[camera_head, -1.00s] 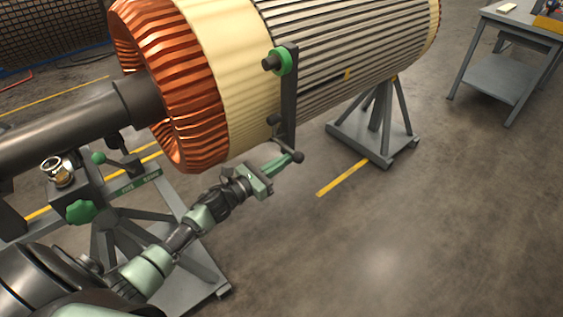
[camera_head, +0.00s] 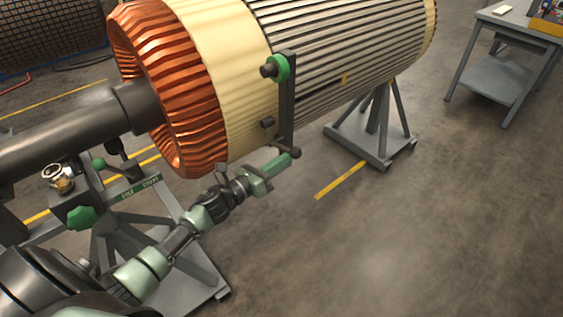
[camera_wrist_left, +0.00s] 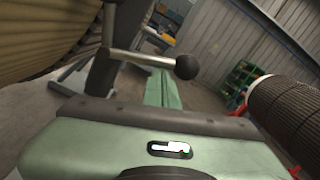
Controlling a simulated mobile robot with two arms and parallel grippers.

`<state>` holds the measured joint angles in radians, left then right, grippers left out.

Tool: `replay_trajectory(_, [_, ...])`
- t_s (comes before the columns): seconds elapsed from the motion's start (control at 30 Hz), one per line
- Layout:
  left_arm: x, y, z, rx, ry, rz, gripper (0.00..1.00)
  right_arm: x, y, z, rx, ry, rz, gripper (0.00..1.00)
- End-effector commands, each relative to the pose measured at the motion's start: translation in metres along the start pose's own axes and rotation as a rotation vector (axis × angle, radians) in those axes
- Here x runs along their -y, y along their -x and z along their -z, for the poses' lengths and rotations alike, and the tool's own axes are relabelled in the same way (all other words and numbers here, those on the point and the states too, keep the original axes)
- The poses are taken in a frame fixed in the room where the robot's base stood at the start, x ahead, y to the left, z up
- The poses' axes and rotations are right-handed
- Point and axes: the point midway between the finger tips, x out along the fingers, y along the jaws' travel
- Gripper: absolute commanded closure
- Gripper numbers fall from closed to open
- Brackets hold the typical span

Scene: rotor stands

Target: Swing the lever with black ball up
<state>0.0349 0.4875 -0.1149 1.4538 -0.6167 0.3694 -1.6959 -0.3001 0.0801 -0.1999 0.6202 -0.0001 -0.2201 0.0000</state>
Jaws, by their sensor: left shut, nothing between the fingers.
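The lever is a dark bar (camera_head: 288,105) hanging down beside the rotor from a green hub (camera_head: 280,68). Its black ball (camera_head: 295,152) is at the low end. In the left wrist view the ball (camera_wrist_left: 187,67) sits on a short metal rod (camera_wrist_left: 140,58) that sticks out from the bar. My left gripper (camera_head: 284,161) is shut and empty, its green fingers (camera_wrist_left: 162,91) pointing at the ball end. The tips are close to the ball and rod; I cannot tell whether they touch. My right gripper is not in view.
The large rotor (camera_head: 345,45) with copper windings (camera_head: 165,85) lies on grey stands (camera_head: 375,140). A green knob (camera_head: 80,216) is on the near stand. A grey table (camera_head: 495,75) stands at the back right. The floor at the right is clear.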

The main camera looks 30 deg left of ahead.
Motion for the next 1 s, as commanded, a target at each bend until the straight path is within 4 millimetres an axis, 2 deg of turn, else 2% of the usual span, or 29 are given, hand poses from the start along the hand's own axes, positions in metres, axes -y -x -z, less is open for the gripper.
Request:
replay_trajectory(0.27, [0.003, -0.001, -0.015, 0.001, 0.171, -0.008, 1.0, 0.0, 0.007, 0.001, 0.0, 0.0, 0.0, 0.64])
replay_trajectory(1.0, [0.003, -0.002, -0.025, 0.003, 0.165, -0.008, 1.0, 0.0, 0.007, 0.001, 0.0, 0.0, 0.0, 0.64])
